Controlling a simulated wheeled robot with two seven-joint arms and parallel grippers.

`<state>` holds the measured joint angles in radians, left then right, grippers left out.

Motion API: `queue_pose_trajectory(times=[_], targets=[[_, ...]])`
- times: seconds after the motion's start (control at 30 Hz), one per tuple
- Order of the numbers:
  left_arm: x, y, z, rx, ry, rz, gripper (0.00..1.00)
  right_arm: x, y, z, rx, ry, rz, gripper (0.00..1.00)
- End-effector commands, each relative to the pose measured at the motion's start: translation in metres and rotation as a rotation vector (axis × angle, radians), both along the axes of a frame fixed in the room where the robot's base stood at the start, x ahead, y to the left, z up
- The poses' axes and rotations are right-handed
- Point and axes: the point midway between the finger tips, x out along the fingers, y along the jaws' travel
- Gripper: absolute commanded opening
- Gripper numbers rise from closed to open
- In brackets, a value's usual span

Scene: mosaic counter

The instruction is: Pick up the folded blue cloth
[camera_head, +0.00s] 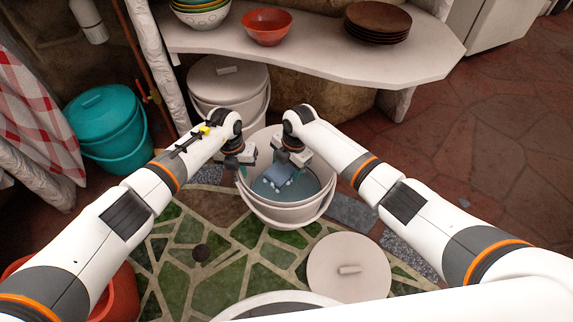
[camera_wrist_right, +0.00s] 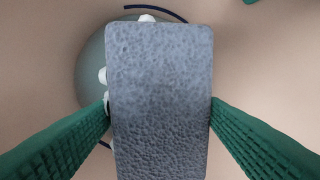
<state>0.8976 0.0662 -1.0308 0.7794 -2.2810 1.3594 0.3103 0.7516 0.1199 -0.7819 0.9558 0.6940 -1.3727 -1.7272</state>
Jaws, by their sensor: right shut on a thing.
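The folded blue cloth (camera_head: 279,176) is a blue-grey block with a pitted surface. My right gripper (camera_head: 291,162) is shut on it, over the opening of the large white bucket (camera_head: 262,215). In the right wrist view the cloth (camera_wrist_right: 160,95) fills the middle, with a green ribbed finger against each side. My left gripper (camera_head: 243,168) is at the bucket's left rim, left of the cloth. Its fingers are too small and dark to tell whether they are open. Bluish water (camera_head: 306,190) shows inside the bucket, with small white bits near the cloth.
A round white lid (camera_head: 348,268) lies on the green mosaic (camera_head: 215,293) in front right. A lidded white bucket (camera_head: 228,85) stands behind. A teal bucket (camera_head: 105,125) stands at left. The white shelf (camera_head: 315,55) behind holds bowls, including a red one (camera_head: 267,27), and brown plates (camera_head: 378,20).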

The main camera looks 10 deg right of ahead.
Motion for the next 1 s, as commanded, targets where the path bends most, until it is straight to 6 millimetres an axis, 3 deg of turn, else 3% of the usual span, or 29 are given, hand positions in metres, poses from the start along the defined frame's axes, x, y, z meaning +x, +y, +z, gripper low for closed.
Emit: queue_pose_trajectory(times=[0.03,0.13,0.53,0.7,1.0], targets=[[0.0012,-0.0019,0.0122,-0.006,-0.004,-0.001,0.00,0.0001,0.0002,0.0101,0.000,0.000,0.000,0.42],[0.0012,-0.0018,0.0181,-0.005,-0.003,-0.001,0.00,0.0000,0.0001,0.0160,0.000,0.000,0.000,0.42],[0.0012,-0.0018,0.0200,-0.005,-0.003,-0.001,0.00,0.0002,0.0001,0.0181,0.000,0.000,0.000,0.42],[0.0008,-0.0013,0.0193,-0.004,-0.002,-0.001,0.30,0.0001,0.0000,0.0181,0.000,0.000,0.000,0.42],[0.0005,-0.0001,0.0197,-0.001,-0.001,0.000,0.30,0.0001,0.0000,0.0180,0.000,0.000,0.000,0.42]])
